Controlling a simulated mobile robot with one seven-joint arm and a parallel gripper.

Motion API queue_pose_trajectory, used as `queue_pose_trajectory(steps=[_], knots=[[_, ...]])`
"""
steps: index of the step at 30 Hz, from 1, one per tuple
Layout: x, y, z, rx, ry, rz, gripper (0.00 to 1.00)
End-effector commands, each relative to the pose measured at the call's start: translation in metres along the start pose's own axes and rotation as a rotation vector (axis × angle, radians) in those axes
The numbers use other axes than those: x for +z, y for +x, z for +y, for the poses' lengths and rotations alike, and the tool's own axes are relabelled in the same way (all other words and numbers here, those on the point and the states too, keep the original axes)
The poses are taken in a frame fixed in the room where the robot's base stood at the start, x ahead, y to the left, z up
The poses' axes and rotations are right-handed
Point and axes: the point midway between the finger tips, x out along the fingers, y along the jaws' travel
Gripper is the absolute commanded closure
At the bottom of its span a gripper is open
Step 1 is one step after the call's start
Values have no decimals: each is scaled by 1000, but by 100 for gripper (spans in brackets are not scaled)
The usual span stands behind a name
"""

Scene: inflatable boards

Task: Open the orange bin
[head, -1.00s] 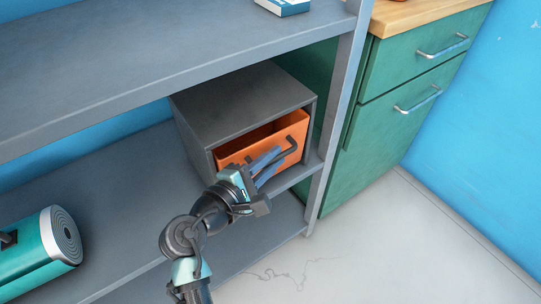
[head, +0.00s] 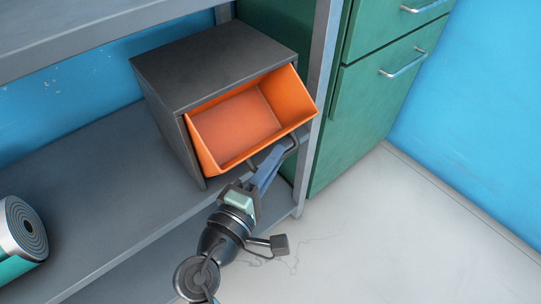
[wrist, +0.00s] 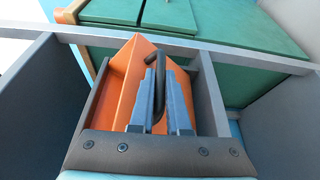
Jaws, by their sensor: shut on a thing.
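The orange bin (head: 238,122) sits in a dark grey box (head: 205,62) on the shelf. It is tilted forward, and its empty inside shows in the head view. A dark handle (head: 291,143) runs along its front. My gripper (head: 284,149) is shut on the handle at the bin's right front. In the wrist view, the bin (wrist: 121,85) is behind the blue-grey fingers (wrist: 160,95), with the dark hooked handle (wrist: 157,70) between them. Part of the handle is hidden by the fingers.
A grey shelf post (head: 316,110) stands close to the right of the box. Green cabinets (head: 362,105) with metal handles are beyond it. The floor in front is clear.

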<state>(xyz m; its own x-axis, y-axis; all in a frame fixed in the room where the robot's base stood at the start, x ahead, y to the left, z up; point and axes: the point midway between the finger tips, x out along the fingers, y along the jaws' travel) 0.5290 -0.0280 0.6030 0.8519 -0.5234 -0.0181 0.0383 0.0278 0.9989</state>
Motion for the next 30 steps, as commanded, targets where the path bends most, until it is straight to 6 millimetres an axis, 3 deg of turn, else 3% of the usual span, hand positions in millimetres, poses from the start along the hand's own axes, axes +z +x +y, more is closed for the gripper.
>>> queue_pose_trajectory(steps=[14, 15, 17, 30], knots=[[-1, -1, -3, -2, -3, 5, 100], [-1, -1, -3, -2, -3, 5, 82], [0, -1, -3, -2, -3, 4, 73], [0, -2, -2, -2, -3, 2, 73]])
